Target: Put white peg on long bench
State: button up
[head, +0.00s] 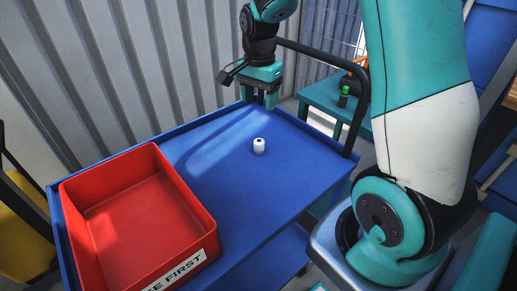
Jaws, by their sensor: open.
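The white peg (259,146) stands on the blue top of the cart (225,222), right of the red bin. It looks like a short white cylinder with a dark spot on its top. My gripper (258,104) points down above the far part of the cart top, behind the peg in the picture. It is open and empty, apart from the peg. I cannot tell for sure which surface is the long bench; a teal table (318,97) shows behind the cart at the right.
A red bin (195,200) with a white label takes up the left of the cart. A dark handle rail (355,120) rises at the cart's right end. A small green and black item (343,97) stands on the teal table. A corrugated grey wall (100,70) is behind.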

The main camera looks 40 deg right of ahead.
aim_at(259, 140)
notch_tip(259, 140, down, 15)
jog(key=shift+a+b, duration=0.1)
jog(key=shift+b, duration=0.65)
jog(key=c, duration=1.1)
jog(key=shift+r, duration=0.1)
notch_tip(259, 140, up, 20)
jog(key=p, duration=0.2)
jog(key=shift+p, duration=0.4)
